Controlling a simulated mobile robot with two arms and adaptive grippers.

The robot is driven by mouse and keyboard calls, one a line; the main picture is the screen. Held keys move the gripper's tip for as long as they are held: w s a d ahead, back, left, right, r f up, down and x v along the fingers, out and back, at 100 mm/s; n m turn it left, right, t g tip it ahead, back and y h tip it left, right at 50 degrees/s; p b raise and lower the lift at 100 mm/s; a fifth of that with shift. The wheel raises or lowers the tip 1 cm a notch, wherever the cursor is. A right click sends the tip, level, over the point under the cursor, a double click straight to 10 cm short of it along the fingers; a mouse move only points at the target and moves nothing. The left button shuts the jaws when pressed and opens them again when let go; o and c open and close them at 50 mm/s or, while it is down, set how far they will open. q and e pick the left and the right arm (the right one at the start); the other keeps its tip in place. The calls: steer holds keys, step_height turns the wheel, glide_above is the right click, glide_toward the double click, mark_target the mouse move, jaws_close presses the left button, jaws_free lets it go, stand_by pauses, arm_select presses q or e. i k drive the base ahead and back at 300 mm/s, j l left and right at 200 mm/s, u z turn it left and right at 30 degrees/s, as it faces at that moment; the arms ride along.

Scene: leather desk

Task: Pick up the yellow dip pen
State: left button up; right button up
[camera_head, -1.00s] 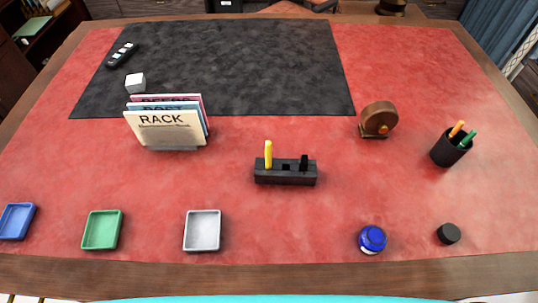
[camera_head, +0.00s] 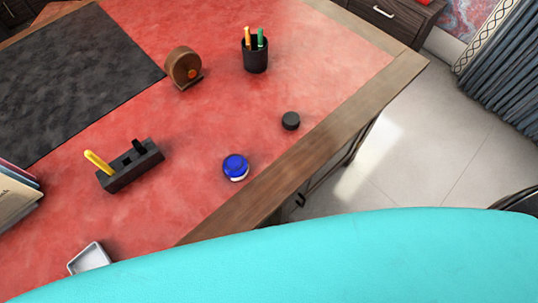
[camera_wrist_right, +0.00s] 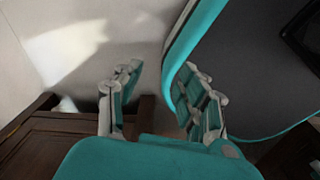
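The yellow dip pen (camera_head: 97,161) stands tilted in the left end of a black pen stand (camera_head: 128,177), in the left part of the head view. A dark upright piece (camera_head: 138,146) is at the stand's other end. My right gripper (camera_wrist_right: 158,72) shows only in the right wrist view, with its two fingers apart and nothing held between them. It is away from the pen, which that view does not show. My left gripper is not in view.
A blue-lidded jar (camera_head: 235,166), a black round cap (camera_head: 290,121), a black pen cup (camera_head: 255,57), a brown round holder (camera_head: 184,67) and a white tray (camera_head: 91,258) are on the red desk. Books (camera_head: 14,195) are at the left edge. Open floor (camera_head: 450,135) lies right.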

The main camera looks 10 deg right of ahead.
mark_target(90, 155)
steer(key=j+u, duration=0.15)
steer(key=u, duration=0.35)
steer(key=i+j+u, duration=0.1)
steer(key=u, duration=0.4)
